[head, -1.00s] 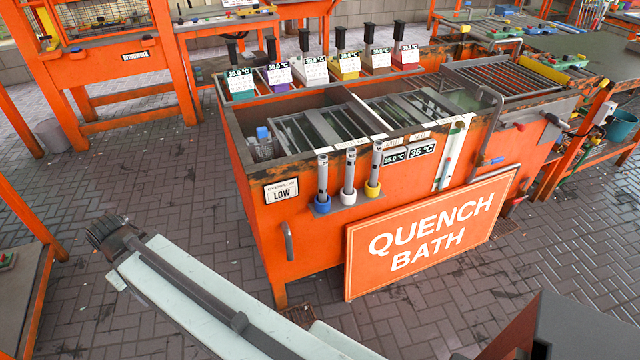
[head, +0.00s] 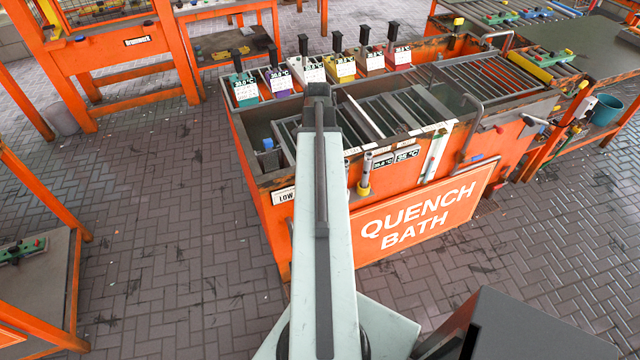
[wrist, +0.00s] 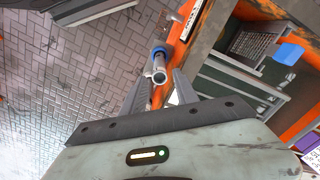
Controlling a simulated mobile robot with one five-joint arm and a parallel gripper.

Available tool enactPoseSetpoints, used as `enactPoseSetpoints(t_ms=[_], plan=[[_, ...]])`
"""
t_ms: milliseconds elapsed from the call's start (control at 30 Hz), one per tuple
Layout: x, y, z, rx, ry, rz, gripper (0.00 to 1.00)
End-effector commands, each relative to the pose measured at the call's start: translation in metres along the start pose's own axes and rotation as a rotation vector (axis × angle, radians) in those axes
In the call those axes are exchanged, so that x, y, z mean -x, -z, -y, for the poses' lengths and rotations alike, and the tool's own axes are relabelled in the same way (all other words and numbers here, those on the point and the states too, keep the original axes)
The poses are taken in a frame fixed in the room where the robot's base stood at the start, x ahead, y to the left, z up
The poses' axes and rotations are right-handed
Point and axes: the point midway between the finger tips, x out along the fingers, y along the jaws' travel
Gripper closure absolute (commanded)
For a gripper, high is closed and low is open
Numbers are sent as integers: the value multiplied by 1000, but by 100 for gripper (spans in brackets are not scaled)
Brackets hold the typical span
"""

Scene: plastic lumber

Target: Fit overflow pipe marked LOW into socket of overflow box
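A grey pipe with a blue collar (wrist: 160,53) stands at the bath's front rail in the wrist view. Its open end points toward the camera. My gripper (wrist: 158,78) is open, with its fingers apart on either side of the pipe; I cannot tell whether they touch it. In the head view my arm hides the gripper and this pipe. A pipe with a yellow collar (head: 365,174) shows right of my arm. No LOW mark is readable on a pipe. A slotted grey box (wrist: 250,42), perhaps the overflow box, sits in the bath corner; its socket is not clear.
The orange quench bath (head: 262,218) carries a LOW plate (head: 284,196) on its front. A blue block (wrist: 287,54) is beside the slotted box. A QUENCH BATH sign (head: 418,218) leans at the front. Several tagged handles line the back rim.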

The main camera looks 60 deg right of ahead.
Motion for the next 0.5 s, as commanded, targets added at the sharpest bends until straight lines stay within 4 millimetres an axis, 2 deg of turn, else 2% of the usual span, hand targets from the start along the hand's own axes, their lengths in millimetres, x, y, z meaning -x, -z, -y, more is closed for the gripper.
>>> enactPoseSetpoints(t_ms=[67, 233, 500], plan=[[2, 5, -6, -21, 0, 1, 64], [-7, 5, -6, -22, 0, 0, 64], [-57, 5, -6, -20, 0, 0, 64]])
